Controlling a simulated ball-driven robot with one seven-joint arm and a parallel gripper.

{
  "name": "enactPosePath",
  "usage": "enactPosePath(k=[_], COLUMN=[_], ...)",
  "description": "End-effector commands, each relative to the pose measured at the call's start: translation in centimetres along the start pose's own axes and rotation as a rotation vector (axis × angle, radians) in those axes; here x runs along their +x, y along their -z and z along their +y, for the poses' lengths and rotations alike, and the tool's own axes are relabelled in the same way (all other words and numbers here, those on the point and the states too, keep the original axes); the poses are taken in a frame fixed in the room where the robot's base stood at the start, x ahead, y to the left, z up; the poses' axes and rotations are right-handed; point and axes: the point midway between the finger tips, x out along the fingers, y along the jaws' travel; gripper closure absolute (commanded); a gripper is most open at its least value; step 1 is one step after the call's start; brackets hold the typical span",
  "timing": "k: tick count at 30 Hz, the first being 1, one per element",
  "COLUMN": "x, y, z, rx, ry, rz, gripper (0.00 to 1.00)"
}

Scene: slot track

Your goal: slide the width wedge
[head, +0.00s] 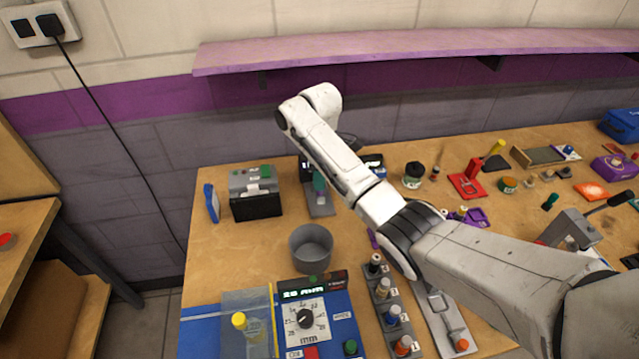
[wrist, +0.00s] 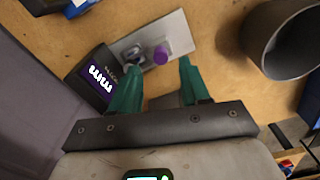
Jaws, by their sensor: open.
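A small device with a grey plate (wrist: 172,32) and a dark display block marked "mm" (wrist: 94,82) lies on the table in the wrist view. A purple round knob (wrist: 161,55) stands on the plate beside a grey metal piece (wrist: 143,48) in a slot. I take the knob to belong to the width wedge, but cannot be sure. My gripper (wrist: 159,73) is open, its two green fingers apart just short of the knob, which appears between their tips. In the head view the same plate (head: 320,207) shows below my gripper (head: 319,182); the knob is hidden there.
A grey cup (head: 311,249) stands in front of the device. A grey and black box (head: 254,193) and a blue item (head: 211,203) are to its left. A dial panel (head: 306,318) and a row of pegs (head: 388,312) lie nearer. A purple shelf (head: 420,46) hangs behind.

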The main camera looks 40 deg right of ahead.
Motion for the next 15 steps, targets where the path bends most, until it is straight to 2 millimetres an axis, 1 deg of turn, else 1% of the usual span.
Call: enactPosePath(k=[1, 3, 6, 10, 15], x=[0.9, 1.9, 3.1, 3.9, 4.2], y=[-0.1, -0.1, -0.1, -0.1, 0.0], z=[-0.1, -0.1, -0.1, -0.1, 0.0], rx=[0.001, 0.001, 0.001, 0.001, 0.000], ry=[0.003, 0.004, 0.003, 0.002, 0.000], rz=[-0.002, -0.003, -0.002, 0.000, 0.001], gripper=[0.54, 0.54, 0.54, 0.54, 0.54])
